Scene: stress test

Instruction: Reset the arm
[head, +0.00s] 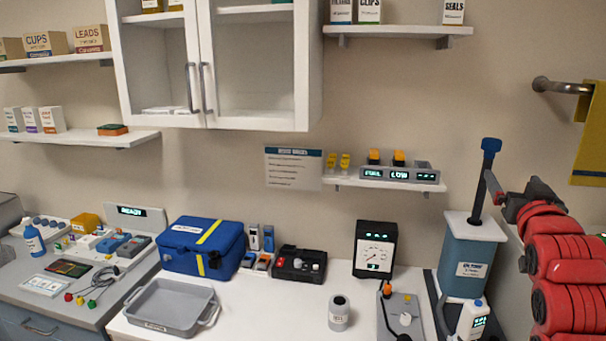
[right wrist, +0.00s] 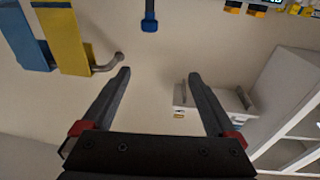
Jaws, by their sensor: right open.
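My right arm, red and segmented, rises at the right edge of the head view. Its dark gripper (head: 497,186) is up in the air, just right of a pump rod with a blue handle (head: 491,146); I cannot tell the exact gap. In the right wrist view, the same gripper (right wrist: 160,75) has its two dark fingers spread wide, with nothing between them. That view looks upside down. The blue handle (right wrist: 149,25) shows beyond the fingertips there, apart from them. My left arm and gripper are not in view.
The blue-grey pump box (head: 471,262) stands below my right gripper. A yellow towel (head: 590,140) hangs from a wall rail (head: 560,87) above right. The white counter holds a grey tray (head: 170,318), blue bag (head: 203,262) and gauge (head: 375,262). A wall shelf (head: 385,186) is left.

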